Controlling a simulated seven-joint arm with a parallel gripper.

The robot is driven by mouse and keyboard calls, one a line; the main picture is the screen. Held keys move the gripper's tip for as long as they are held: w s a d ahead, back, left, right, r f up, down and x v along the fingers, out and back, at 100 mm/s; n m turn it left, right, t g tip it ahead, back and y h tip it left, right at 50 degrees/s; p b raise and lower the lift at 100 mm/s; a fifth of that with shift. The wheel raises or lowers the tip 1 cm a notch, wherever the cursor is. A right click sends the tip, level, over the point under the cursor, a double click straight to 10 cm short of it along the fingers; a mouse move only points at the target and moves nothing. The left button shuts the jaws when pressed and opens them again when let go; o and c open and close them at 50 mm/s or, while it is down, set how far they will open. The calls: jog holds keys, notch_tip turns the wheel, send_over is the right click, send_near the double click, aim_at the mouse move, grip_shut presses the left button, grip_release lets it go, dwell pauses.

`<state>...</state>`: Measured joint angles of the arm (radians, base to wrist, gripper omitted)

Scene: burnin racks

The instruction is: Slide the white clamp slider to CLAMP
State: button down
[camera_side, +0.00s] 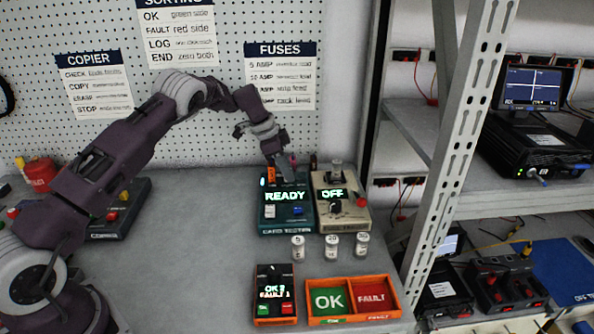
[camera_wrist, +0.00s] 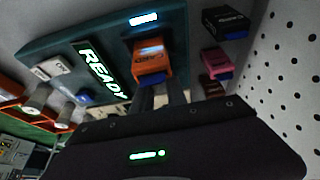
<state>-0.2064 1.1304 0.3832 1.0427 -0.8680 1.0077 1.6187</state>
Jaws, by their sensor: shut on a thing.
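The teal card tester (camera_side: 269,228) shows READY in green; its body also fills the upper left of the wrist view (camera_wrist: 60,40). A small white piece, apparently the clamp slider, sits on its front left (camera_side: 267,212) and shows in the wrist view (camera_wrist: 52,68); its marking is too small to read. An orange card with a blue end (camera_wrist: 150,60) stands at the tester's far edge. My gripper (camera_side: 281,164) is there, away from the white piece. In the wrist view its fingers (camera_wrist: 162,96) are close together at the orange card, shut on it.
A beige fuse tester (camera_side: 353,215) reading OFF stands right of the card tester. Dark and pink cards (camera_wrist: 217,62) stand near the pegboard. Three vials (camera_side: 332,245), an orange-framed box (camera_side: 262,310) and an OK/FAULT tray (camera_side: 391,282) are in front.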

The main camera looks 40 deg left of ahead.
aim_at(276, 174)
jog(key=shift+s+a, duration=0.1)
jog(key=shift+a, duration=0.15)
jog(key=c, duration=1.3)
grip_release()
jog(key=v, duration=0.7)
jog(key=shift+r, duration=0.1)
jog(key=s+d+r+n, duration=0.2)
jog(key=s+d+r, duration=0.4)
jog(key=s+r, duration=0.25)
jog(key=s+d+r+n, duration=0.3)
jog(key=s+d+r, duration=0.3)
jog(key=s+r, duration=0.3)
jog(key=s+d+n+y, duration=0.1)
jog(key=s, duration=0.7)
jog(key=s+d+f+n+t+y, duration=0.1)
jog(key=s+d, duration=0.1)
jog(key=s, duration=0.6)
jog(key=s+d+f+n+t+y, duration=0.1)
jog(key=s+n, duration=0.1)
jog(key=s, duration=0.7)
jog(key=shift+d, duration=0.3)
